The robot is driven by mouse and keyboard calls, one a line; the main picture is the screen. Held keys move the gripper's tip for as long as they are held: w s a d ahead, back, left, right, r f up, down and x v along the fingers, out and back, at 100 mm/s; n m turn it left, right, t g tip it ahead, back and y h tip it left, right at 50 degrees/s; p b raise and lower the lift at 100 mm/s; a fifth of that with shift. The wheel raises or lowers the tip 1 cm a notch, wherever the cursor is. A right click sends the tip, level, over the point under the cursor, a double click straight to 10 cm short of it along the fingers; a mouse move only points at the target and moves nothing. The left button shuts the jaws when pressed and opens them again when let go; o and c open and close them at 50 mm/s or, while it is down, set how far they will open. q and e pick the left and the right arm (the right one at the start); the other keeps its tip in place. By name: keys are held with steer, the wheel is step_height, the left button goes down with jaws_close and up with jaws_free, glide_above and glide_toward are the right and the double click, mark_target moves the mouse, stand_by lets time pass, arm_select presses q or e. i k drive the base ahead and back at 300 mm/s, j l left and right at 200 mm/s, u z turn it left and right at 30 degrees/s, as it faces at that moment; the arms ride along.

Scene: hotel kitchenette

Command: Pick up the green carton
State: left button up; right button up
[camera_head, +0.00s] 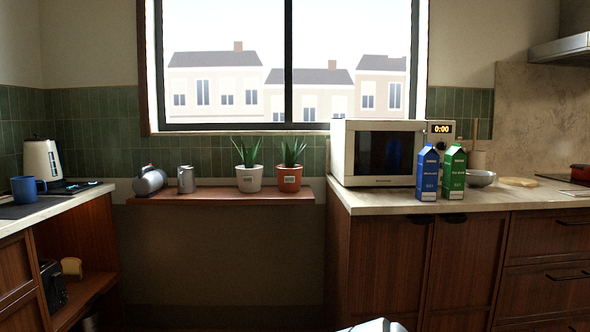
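The green carton (453,173) stands upright on the right counter, near its front edge, in front of the right end of the microwave. It has a gabled top and white lettering. A blue carton (428,174) of similar shape stands upright just to its left, with a small gap between them. Neither of my grippers is visible. Only a small pale part, which looks like my own arm, shows at the bottom edge, well below the counter.
The microwave (380,152) stands behind the cartons. Two potted plants (249,179) (289,179) stand on a wooden shelf (215,196). The counter front right of the cartons is clear.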

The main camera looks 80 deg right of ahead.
mark_target(455, 157)
steer(key=z, duration=3.4)
